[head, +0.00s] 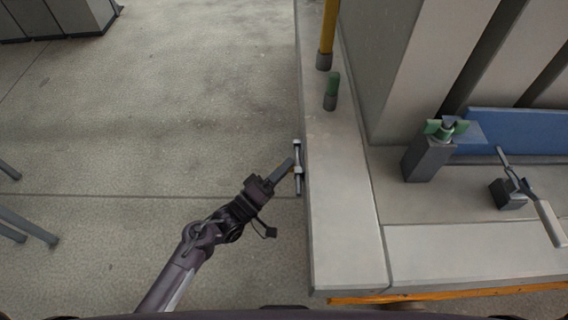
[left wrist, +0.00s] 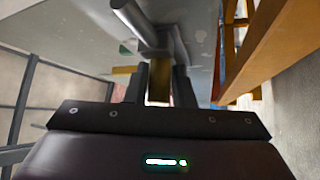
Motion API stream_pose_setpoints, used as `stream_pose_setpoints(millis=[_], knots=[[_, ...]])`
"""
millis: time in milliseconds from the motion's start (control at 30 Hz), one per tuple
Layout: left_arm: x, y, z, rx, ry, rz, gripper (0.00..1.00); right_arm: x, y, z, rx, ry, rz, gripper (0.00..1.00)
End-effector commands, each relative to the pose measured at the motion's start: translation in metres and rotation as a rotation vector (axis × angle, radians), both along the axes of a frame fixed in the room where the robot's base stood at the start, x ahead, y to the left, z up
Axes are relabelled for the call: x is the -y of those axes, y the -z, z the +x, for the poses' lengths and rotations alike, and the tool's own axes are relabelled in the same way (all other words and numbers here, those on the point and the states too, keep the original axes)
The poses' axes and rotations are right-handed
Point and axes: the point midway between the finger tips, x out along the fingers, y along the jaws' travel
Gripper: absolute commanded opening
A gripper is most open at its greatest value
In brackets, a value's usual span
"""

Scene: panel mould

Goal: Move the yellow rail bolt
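A small light-grey metal bolt (head: 298,154) with a crosspiece sits along the left edge of the concrete panel; no yellow shows on it in the head view. My left gripper (head: 288,167) reaches it from the lower left, with its tips close against it; contact cannot be told. In the left wrist view, a grey cylinder and crosspiece, seemingly the bolt (left wrist: 139,24), lie just beyond the fingertips. The left fingers (left wrist: 161,84) stand apart, with a yellowish surface visible between them. My right gripper is not in view.
The pale concrete ledge (head: 340,190) runs beside the bolt. A yellow post (head: 328,30) and a green-topped peg (head: 332,90) stand farther up it. A grey block with green jaws (head: 428,155) is right. Open floor lies left.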

Motion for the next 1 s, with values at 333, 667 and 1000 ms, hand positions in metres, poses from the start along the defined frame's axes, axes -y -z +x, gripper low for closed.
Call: stream_pose_setpoints(millis=[333,667,1000], knots=[[0.0,0.0,0.0,-0.001,-0.001,0.0,0.4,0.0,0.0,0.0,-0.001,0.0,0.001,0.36],[-0.025,0.012,-0.022,-0.004,-0.002,0.003,0.4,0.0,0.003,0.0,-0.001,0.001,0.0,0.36],[-0.055,0.021,-0.05,-0.001,-0.001,0.001,0.4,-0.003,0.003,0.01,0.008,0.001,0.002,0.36]])
